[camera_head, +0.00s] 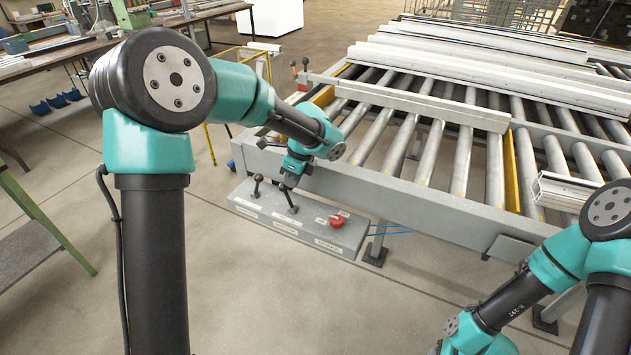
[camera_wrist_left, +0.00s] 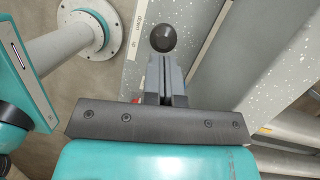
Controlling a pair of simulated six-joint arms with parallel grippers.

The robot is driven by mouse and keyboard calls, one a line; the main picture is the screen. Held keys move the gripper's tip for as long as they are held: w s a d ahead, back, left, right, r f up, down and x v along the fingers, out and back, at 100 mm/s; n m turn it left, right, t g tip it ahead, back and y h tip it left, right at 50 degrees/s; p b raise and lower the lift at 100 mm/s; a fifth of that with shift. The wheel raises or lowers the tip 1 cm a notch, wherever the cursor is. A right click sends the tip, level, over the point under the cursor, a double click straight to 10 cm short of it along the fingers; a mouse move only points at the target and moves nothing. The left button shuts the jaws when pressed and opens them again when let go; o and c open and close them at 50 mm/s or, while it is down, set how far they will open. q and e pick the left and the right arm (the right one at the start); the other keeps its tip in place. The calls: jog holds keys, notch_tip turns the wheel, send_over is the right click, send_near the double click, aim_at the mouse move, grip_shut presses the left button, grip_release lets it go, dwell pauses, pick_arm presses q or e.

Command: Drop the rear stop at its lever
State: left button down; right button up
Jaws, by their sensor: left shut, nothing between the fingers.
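A grey control box (camera_head: 300,222) stands low in front of the roller table, with white labels on it. Two black-knobbed levers stand on it: the left lever (camera_head: 257,187) and the middle lever (camera_head: 291,204). My left gripper (camera_head: 286,178) is over the box, close to the middle lever. In the left wrist view its fingers (camera_wrist_left: 166,78) are together and empty. A black ball knob (camera_wrist_left: 163,38) shows just past the fingertips; I cannot tell whether they touch. Which part is the rear stop is unclear. My right arm shows at lower right, its gripper out of frame.
The roller table (camera_head: 430,195) rises behind the box and carries long metal profiles (camera_head: 425,104). The floor in front of the box is clear.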

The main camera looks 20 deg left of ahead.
pick_arm(q)
jog(key=shift+a, duration=0.45)
jog(key=shift+w, duration=0.1)
